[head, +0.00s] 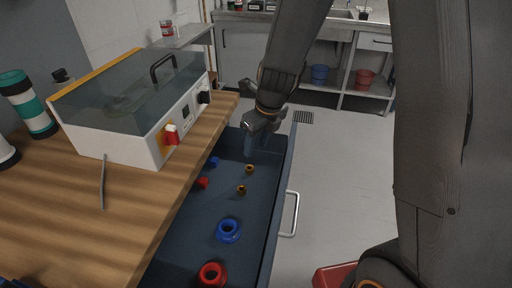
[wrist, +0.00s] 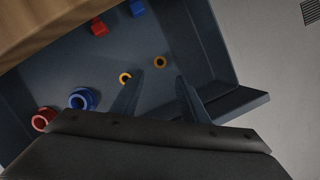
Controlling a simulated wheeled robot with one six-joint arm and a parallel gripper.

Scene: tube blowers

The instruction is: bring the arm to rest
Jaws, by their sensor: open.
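My gripper (head: 255,145) is at the end of my arm, over the far right part of an open blue-grey drawer (head: 262,250) in the head view. In the wrist view its two dark fingers (wrist: 160,95) stand apart with nothing between them, so it is open and empty. In the drawer lie a large blue ring (head: 228,231), a large red ring (head: 211,274), two small brass rings (head: 249,169) (head: 241,190), a small red piece (head: 203,182) and a small blue piece (head: 214,162). The drawer's edge lies close under the gripper in the wrist view.
A wooden bench (head: 60,215) stands to the left, with a white machine with a clear lid (head: 125,140) and a metal rod (head: 102,183) on it. The drawer handle (head: 290,214) sticks out to the right. Grey floor (head: 335,170) lies clear beyond it; shelves (head: 345,85) stand behind.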

